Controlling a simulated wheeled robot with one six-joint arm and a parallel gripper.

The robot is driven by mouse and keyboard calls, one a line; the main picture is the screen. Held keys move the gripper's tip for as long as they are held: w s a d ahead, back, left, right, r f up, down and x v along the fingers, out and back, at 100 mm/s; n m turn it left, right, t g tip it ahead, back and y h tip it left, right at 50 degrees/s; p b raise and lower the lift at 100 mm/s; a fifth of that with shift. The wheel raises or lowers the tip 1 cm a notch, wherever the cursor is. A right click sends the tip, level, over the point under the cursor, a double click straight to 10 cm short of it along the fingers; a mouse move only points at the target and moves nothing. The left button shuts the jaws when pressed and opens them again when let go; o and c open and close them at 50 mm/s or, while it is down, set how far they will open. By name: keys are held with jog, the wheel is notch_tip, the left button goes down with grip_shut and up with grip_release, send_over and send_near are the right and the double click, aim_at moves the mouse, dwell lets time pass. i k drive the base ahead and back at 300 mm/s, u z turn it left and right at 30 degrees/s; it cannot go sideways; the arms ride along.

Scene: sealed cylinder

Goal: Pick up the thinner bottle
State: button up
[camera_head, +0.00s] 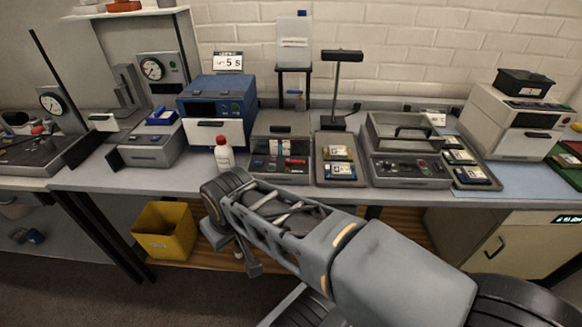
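A white bottle with a red cap (223,155) stands upright near the front edge of the workbench, left of centre. A broad pale container with a blue cap (294,42) stands on a black stand at the back; I cannot tell if it counts as a bottle. No second similar bottle is clear, so I cannot compare thickness. My gripper (246,262) hangs below the bench edge, in front of and lower than the red-capped bottle and apart from it. My own arm partly hides it, and its opening is unclear.
The workbench (107,180) carries a blue box-shaped device (217,92) behind the bottle. Trays with parts (336,171) and a lidded case (407,165) stand to the right. A yellow bin (164,230) sits below. Bare bench lies left of the bottle.

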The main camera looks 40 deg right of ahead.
aim_at(224, 155)
jog(key=z, duration=0.35)
jog(key=i, duration=0.45)
jog(key=u, duration=2.4)
jog(key=i, duration=1.55)
jog(key=z, duration=3.35)
